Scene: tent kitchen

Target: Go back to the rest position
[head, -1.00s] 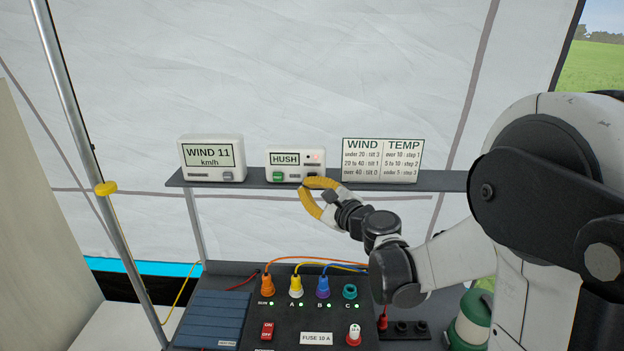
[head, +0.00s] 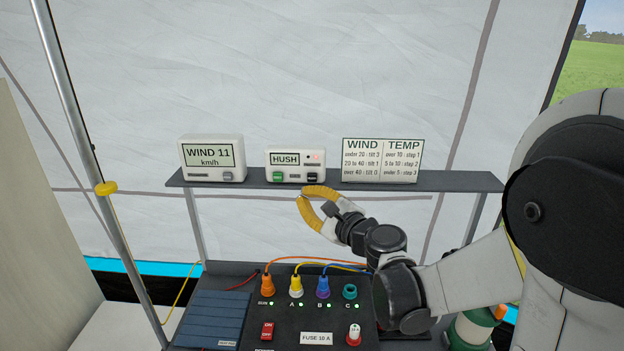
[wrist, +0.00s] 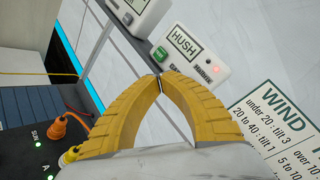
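My gripper (head: 304,197) has yellow fingers and hangs in the air just below the front edge of the shelf, under the HUSH box. In the wrist view the two fingertips of my gripper (wrist: 160,82) meet, with nothing between them. The white HUSH box (head: 296,163) stands on the shelf with a green button, a dark button and a lit red light. It also shows in the wrist view (wrist: 188,55), beyond the fingertips and apart from them as far as I can tell.
The shelf (head: 440,183) also bears a WIND 11 km/h box (head: 212,158) and a WIND/TEMP card (head: 382,160). Below stands a dark panel (head: 290,332) with coloured plugs, cables and a red switch. A metal pole (head: 85,150) rises at left. A green-and-white lantern (head: 472,330) stands low right.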

